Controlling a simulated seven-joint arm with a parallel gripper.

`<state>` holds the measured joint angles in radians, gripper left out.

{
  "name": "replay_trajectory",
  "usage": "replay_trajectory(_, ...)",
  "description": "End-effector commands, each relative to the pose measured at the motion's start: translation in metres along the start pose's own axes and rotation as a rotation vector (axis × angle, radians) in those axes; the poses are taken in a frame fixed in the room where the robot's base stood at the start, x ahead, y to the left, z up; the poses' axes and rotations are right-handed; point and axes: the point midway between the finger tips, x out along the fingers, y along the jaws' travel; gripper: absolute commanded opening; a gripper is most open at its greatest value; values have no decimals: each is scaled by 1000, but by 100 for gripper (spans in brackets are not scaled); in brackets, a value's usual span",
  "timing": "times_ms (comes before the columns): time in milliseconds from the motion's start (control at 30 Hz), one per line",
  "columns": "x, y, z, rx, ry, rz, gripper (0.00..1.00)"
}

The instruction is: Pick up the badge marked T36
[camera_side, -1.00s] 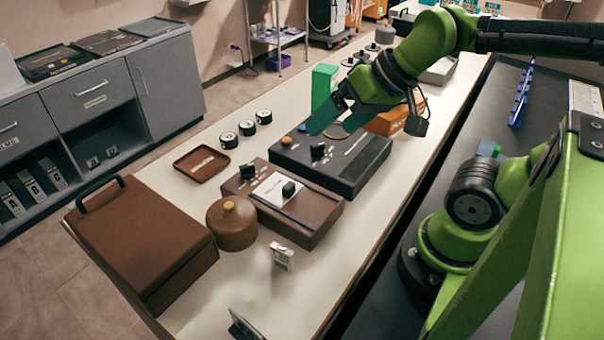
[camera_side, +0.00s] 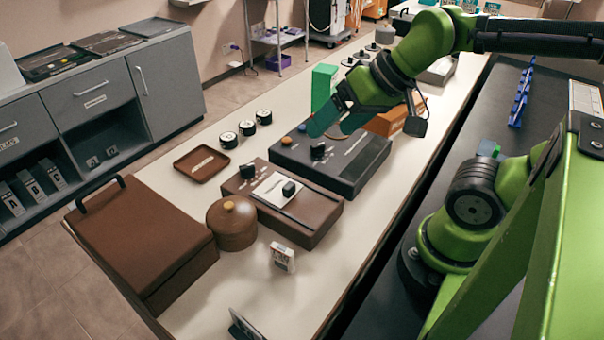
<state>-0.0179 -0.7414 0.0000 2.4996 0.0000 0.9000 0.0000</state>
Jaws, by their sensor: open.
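A small white badge-like piece (camera_side: 283,257) stands upright on the pale bench in front of the brown box; its marking is too small to read. A second thin upright piece (camera_side: 244,326), dark with a pale edge, stands at the bottom edge of the view. I cannot tell which, if either, is marked T36. My gripper (camera_side: 338,124) is open and appears empty, with its teal fingers over the far part of the black box (camera_side: 345,172). It is well beyond both pieces, toward the back.
A brown box with a switch (camera_side: 325,213), a round lidded brown pot (camera_side: 232,224) and a large handled brown case (camera_side: 140,235) crowd the near bench. A brown tray (camera_side: 201,164) and several black-and-white round pieces (camera_side: 247,128) lie left. A green block (camera_side: 323,84) stands behind my gripper.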

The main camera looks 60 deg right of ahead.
Motion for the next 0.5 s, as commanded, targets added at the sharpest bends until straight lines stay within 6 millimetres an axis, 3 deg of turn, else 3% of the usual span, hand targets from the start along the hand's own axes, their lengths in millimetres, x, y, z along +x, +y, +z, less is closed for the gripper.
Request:
replay_trajectory(167,28,-31,15,-174,-165,-2,79)
replay_trajectory(267,46,-60,29,-489,-309,-6,79)
replay_trajectory(400,69,-98,53,-1049,-509,-58,79)
replay_trajectory(500,79,-116,66,-1393,-614,-120,79)
